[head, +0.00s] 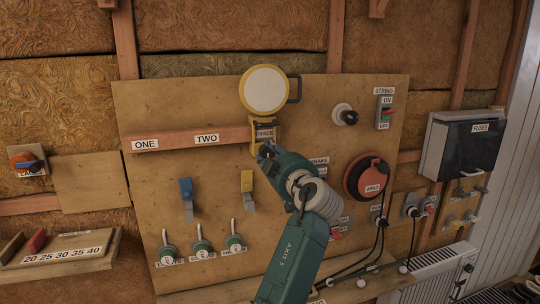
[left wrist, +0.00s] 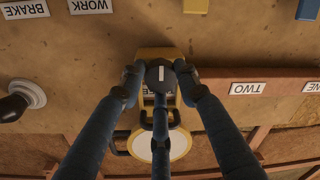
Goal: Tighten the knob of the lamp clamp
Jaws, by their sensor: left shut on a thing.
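The yellow work lamp (head: 264,90) with a round pale face sits above its yellow clamp (head: 258,122) on the wooden rail, at the label THREE. In the left wrist view, which is upside down, the clamp (left wrist: 162,53) and the lamp face (left wrist: 176,148) show behind my fingers. The dark round knob (left wrist: 160,73) with a white mark is on the clamp's front. My left gripper (head: 265,150) reaches up to the clamp; in the wrist view its fingers (left wrist: 158,80) are closed around the knob. In the head view the gripper hides the knob. My right gripper is not in view.
The wooden rail (head: 190,138) with labels ONE and TWO runs left of the clamp. Blue (head: 187,192) and yellow (head: 247,185) levers hang below it.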

